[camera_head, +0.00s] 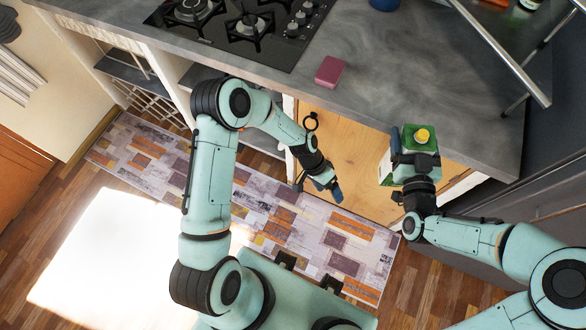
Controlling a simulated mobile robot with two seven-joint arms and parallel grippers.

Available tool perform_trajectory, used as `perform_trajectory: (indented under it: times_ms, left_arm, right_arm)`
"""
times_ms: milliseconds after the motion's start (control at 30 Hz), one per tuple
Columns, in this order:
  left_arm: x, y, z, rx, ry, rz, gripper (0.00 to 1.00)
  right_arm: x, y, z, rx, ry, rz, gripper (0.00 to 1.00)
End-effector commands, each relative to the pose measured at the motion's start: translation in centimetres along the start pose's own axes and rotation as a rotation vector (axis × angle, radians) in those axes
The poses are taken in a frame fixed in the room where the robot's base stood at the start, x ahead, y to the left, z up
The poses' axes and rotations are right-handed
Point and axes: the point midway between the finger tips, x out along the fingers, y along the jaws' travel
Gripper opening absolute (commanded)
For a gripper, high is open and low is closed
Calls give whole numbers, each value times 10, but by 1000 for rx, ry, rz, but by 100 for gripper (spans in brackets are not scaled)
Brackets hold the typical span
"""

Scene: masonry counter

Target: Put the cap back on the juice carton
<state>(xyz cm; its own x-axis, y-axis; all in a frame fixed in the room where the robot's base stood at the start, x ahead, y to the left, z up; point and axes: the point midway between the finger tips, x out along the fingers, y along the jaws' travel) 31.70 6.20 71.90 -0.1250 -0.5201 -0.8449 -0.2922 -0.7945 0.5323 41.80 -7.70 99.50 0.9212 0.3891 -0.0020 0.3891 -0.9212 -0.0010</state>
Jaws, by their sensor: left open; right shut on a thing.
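The juice carton (428,147) has a green top with a round yellow piece (422,135) on it. I cannot tell whether this piece is the cap or a bare spout. My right gripper (415,165) is shut on the carton from the near side and holds it roughly upright, with its top facing my camera. My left gripper (336,190) is open, to the left of the carton and lower in the picture, well apart from it. I see nothing between its fingers. No separate cap shows.
The grey counter (400,75) runs across the back with a black gas hob (245,25) and a pink sponge-like block (330,72). A light wooden surface (340,140) lies below its front edge. A metal rail (500,50) stands at upper right. A patterned rug (330,238) covers the floor.

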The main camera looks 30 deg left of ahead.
Motion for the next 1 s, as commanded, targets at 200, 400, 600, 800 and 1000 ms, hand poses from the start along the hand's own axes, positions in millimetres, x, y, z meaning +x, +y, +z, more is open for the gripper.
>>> perform_trajectory:
  times_ms: [200,400,600,800,1000]
  left_arm:
    - [56,-38,111,-363,0,-132,83]
    - [69,-43,181,-583,32,-201,83]
    - [70,-42,206,-672,57,-225,83]
    - [70,-42,208,-682,60,-228,83]
    - [70,-42,207,-680,60,-228,83]
  right_arm:
    - [1,0,-4,-2,10,-1,0]
    - [1,0,-4,-2,10,-1,0]
    - [1,0,-4,-2,10,-1,0]
    - [1,0,-4,-2,10,-1,0]
    - [2,0,-6,-3,18,-1,0]
